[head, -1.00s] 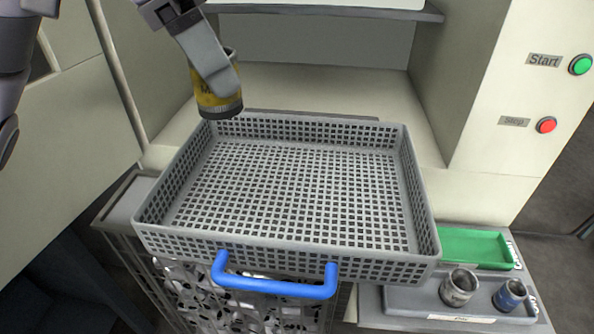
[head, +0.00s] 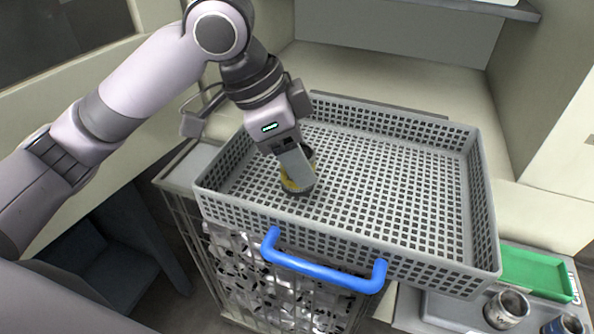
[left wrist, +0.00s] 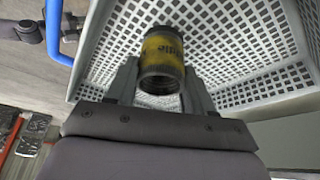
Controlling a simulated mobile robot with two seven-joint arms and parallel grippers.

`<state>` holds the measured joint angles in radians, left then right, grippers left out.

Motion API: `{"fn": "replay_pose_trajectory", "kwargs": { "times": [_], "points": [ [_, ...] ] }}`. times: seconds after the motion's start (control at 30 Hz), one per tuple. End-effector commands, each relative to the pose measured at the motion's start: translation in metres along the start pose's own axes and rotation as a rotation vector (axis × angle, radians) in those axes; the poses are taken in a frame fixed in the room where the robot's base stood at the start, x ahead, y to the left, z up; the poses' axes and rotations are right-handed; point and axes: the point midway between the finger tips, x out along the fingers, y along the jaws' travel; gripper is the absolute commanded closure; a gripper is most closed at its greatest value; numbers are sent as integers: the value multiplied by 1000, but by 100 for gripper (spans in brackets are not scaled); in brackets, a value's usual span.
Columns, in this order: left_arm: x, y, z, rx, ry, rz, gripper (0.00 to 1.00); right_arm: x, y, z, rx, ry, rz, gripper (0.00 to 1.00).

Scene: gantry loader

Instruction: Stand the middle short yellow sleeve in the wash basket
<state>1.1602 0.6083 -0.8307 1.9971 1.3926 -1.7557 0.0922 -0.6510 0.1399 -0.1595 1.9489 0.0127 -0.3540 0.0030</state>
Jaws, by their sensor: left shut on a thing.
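The yellow sleeve (head: 289,184) has dark end bands and is upright inside the grey wash basket (head: 478,200), toward its left front part. My left gripper (head: 297,176) is shut on the sleeve from above and hides much of it in the head view. In the left wrist view the sleeve (left wrist: 162,58) sits between the two fingers, with its open end facing the camera. I cannot tell whether its lower end touches the basket floor. The rest of the basket is empty. My right gripper is not in view.
The basket has a blue handle (head: 322,272) at its front. To the right are a green tray (head: 535,272), a grey metal sleeve (head: 507,308) and a blue sleeve (head: 565,325). A pale machine wall stands at the right.

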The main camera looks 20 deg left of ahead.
Motion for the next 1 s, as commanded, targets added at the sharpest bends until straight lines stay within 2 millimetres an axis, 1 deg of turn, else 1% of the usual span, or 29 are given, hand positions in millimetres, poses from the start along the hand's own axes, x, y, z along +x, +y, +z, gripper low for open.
{"fn": "replay_pose_trajectory", "kwargs": {
  "times": [0.03, 0.1, 0.23, 0.63, 0.67, 0.7, 0.73, 1.0],
  "points": [
    [8, 1, 4, 0, -2, 3, 89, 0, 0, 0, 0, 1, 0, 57],
    [18, 0, 8, -2, -3, 4, 89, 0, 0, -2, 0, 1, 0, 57],
    [32, 0, 14, -1, -1, 1, 89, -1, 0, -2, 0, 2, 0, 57],
    [37, 0, 15, 0, 0, 1, 89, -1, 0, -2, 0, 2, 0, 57],
    [37, 0, 16, 0, -1, 1, 38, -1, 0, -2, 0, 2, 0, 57],
    [37, 0, 16, 0, -1, 1, 25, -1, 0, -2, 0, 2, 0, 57],
    [37, 0, 16, 0, -1, 1, 22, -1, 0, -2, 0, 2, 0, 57],
    [36, 0, 15, -1, -1, 1, 22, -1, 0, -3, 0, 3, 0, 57]
  ]
}}
